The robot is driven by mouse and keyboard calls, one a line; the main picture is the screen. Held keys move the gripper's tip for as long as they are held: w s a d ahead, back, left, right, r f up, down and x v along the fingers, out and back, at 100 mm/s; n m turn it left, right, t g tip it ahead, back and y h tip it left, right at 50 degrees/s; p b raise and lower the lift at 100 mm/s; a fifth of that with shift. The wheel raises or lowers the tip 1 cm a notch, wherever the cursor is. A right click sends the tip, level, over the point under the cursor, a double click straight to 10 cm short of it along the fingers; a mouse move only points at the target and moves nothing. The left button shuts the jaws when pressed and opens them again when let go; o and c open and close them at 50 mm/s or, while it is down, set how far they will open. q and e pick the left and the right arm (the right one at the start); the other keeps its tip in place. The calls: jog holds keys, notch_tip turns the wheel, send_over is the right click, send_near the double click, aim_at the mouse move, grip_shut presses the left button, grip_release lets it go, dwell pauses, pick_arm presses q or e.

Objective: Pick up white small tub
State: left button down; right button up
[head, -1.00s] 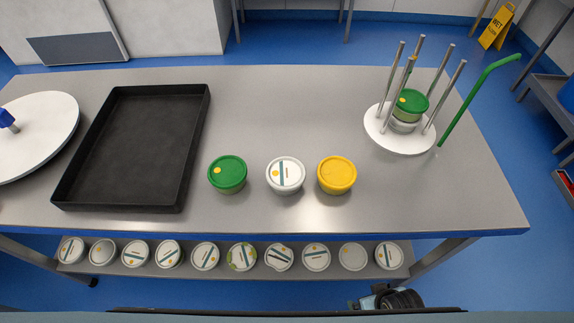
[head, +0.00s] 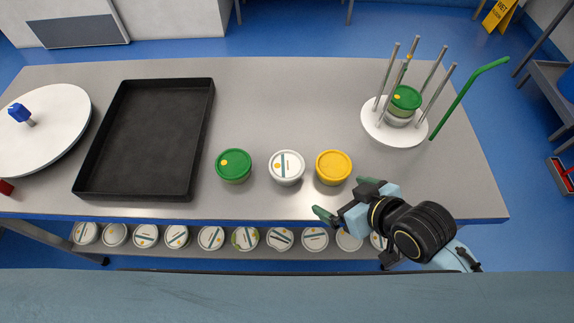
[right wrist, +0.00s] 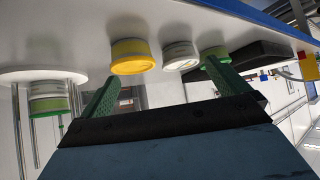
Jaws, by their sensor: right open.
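The white small tub (head: 286,168) stands on the grey table between a green-lidded tub (head: 234,166) and a yellow-lidded tub (head: 333,167). Its white lid carries a blue stripe and a small yellow dot. My right gripper (head: 345,198) is open and empty near the table's front edge, to the right of the white tub and just in front of the yellow one. In the right wrist view the white tub (right wrist: 181,54) shows beyond the open fingers (right wrist: 165,85), between the yellow and green tubs. My left gripper is not in view.
A black tray (head: 148,138) lies left of the tubs, with a white round turntable (head: 40,130) beyond it. A post carrier (head: 394,128) holding stacked tubs stands at the right. More tubs sit on the lower shelf (head: 207,255).

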aim_at(288, 165)
jog(key=w+a+f+y, duration=0.1)
jog(key=w+a, duration=0.1)
jog(key=w+a+f+n+y, duration=0.1)
jog(key=w+a, duration=0.2)
jog(key=w+a+f+n+y, duration=0.1)
jog(key=w+a, duration=0.2)
jog(key=shift+f+t+b, duration=0.1)
jog(key=shift+t+b, duration=0.25)
jog(key=shift+t, duration=0.05)
jog(key=shift+a+x, duration=0.25)
jog(key=shift+x, duration=2.5)
jog(key=shift+s, duration=0.1)
